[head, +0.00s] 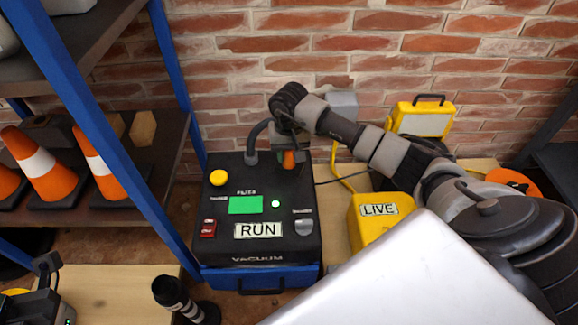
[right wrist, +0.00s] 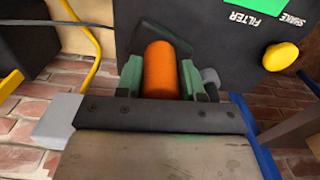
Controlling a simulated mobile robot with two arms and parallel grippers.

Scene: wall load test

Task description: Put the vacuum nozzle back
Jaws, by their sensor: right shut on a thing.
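The vacuum (head: 261,206) is a black box on a blue base, with a RUN label, a green screen and a yellow button. A dark hose (head: 254,138) rises from its back left and curves toward my right gripper. My right gripper (head: 289,153) points down over the vacuum's back edge, shut on an orange cylindrical part that looks like the vacuum nozzle (head: 289,160). In the right wrist view, the orange nozzle (right wrist: 161,70) sits between the green fingers, close to the vacuum's dark face. Whether it touches the vacuum is hidden. I do not see my left gripper.
A blue-framed shelf with orange cones (head: 50,172) stands at the left. A yellow box marked LIVE (head: 377,219) and a yellow work lamp (head: 422,117) are right of the vacuum. A brick wall (head: 330,40) closes the back. A pale table (head: 110,297) is at the lower left.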

